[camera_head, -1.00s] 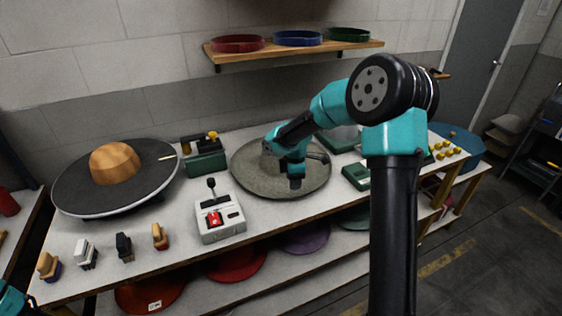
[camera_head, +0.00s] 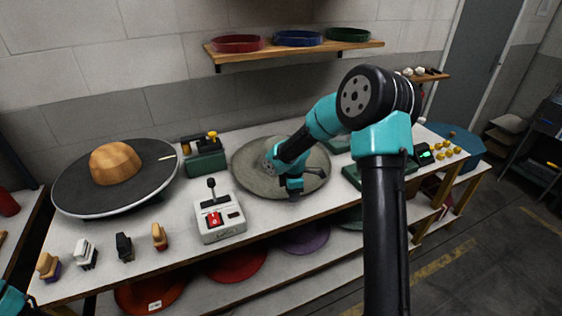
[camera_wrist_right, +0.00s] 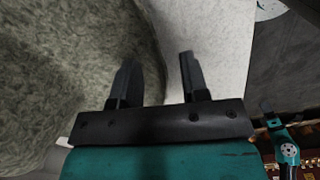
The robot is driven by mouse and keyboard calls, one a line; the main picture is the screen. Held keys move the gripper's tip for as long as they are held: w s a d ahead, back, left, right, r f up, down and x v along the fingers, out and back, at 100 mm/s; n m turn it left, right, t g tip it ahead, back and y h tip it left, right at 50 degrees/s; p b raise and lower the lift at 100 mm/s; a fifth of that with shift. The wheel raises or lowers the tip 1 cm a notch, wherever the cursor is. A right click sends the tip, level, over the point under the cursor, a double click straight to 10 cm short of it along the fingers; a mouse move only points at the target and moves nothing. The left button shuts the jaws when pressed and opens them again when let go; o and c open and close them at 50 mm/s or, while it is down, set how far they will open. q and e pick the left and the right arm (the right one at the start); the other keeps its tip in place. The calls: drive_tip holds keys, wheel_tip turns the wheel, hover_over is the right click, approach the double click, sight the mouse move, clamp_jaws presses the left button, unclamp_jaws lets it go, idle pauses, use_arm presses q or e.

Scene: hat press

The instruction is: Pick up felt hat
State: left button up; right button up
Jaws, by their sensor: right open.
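The grey-green felt hat (camera_head: 250,175) lies on the white table in the middle, its wide brim spread out and its crown partly hidden by my right arm. My right gripper (camera_head: 295,195) is at the hat's front right edge, pointing down. In the right wrist view the felt (camera_wrist_right: 50,60) fills the left side. There the two fingers of the right gripper (camera_wrist_right: 158,75) stand apart with the hat's edge between them, and I cannot tell whether they touch it. Of my left arm only a bit shows at the lower left corner; its gripper is out of view.
A white control box (camera_head: 219,219) with a lever and red switch stands left of the gripper. A round dark plate (camera_head: 75,195) with a wooden block (camera_head: 116,163) is at the left. Several brushes stand along the front edge. A green device (camera_head: 205,157) stands behind.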

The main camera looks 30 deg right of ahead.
drive_tip(key=shift+c, duration=0.2)
clamp_jaws()
idle(0.4)
